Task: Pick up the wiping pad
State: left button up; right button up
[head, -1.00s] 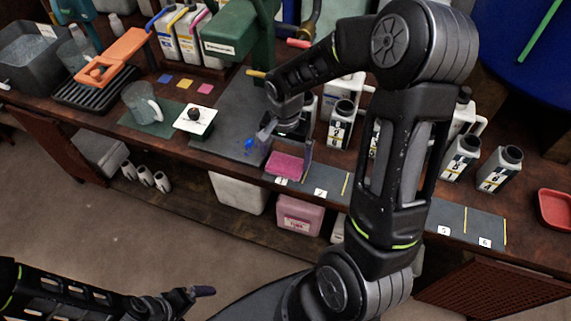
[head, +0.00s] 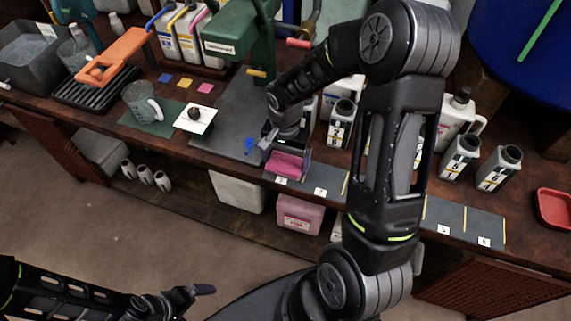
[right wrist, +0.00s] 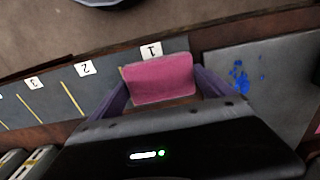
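The wiping pad is a pink block (head: 286,163) near the front edge of the bench, by the number 1 card. It also shows in the right wrist view (right wrist: 160,80). My right gripper (head: 287,154) is lowered over it from above, with one finger on each side of the pad. In the right wrist view its fingers (right wrist: 161,78) stand wide apart, close to the pad's side edges; I see little or no gap and no clear squeeze. My left gripper (head: 190,295) is low at the left, away from the bench; its finger opening is unclear.
Blue spots (head: 249,146) mark the grey mat left of the pad. Numbered bottles (head: 341,124) stand behind and right of it. A white tile with a black knob (head: 195,118) and a clear jug (head: 140,103) are to the left. A red tray (head: 556,208) is far right.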

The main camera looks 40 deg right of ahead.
aim_at(285, 163)
jog(key=c, duration=0.8)
jog(key=shift+r, duration=0.1)
notch_tip(285, 163, up, 10)
dwell(0.6)
jog(key=o, duration=0.8)
jog(key=c, duration=0.5)
